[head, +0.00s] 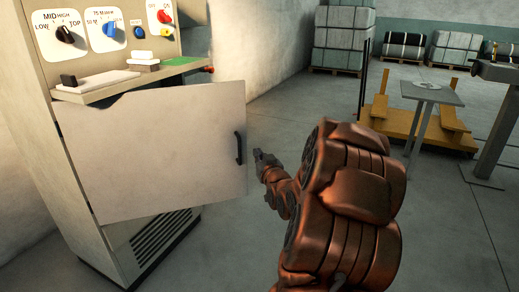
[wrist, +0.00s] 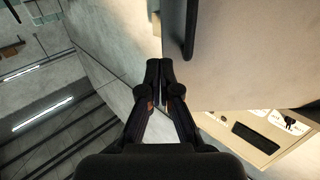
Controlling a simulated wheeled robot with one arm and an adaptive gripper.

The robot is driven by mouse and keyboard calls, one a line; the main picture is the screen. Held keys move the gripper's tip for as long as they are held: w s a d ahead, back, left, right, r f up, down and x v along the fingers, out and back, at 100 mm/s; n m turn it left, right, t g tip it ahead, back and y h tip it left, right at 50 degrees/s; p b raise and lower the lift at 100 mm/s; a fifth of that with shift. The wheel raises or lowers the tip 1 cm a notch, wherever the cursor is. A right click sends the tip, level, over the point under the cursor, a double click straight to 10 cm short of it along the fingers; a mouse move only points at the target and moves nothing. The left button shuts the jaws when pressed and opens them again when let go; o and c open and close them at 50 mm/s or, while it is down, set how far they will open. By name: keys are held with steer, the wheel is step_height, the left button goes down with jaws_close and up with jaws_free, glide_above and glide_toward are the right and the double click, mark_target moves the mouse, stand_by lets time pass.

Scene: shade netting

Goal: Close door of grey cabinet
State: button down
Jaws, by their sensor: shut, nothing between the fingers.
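The grey cabinet (head: 30,120) stands at the left in the head view, with a control panel on its upper front. Its pale door (head: 165,150) stands ajar, swung out from the front. A dark handle (head: 238,148) sits near the door's right edge. My gripper (head: 258,155) is just right of that edge, at handle height. In the wrist view my gripper (wrist: 159,68) is shut and empty. There the door (wrist: 255,50) fills the upper right, and its handle (wrist: 190,30) is above and right of my fingertips. I cannot tell whether the fingers touch the door.
A shelf (head: 140,78) with small items juts out above the door. A yellow wooden frame (head: 420,125) and a small grey table (head: 432,93) stand at the right. Wrapped bales (head: 342,38) stand at the back. The floor between is clear.

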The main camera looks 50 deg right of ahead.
mark_target(246, 138)
steer(key=x, duration=0.6)
steer(key=p+x, duration=0.1)
steer(key=x, duration=0.1)
steer(key=shift+w, duration=0.5)
steer(key=shift+w+d, duration=0.25)
steer(key=shift+w, duration=0.25)
steer(key=shift+w, duration=0.1)
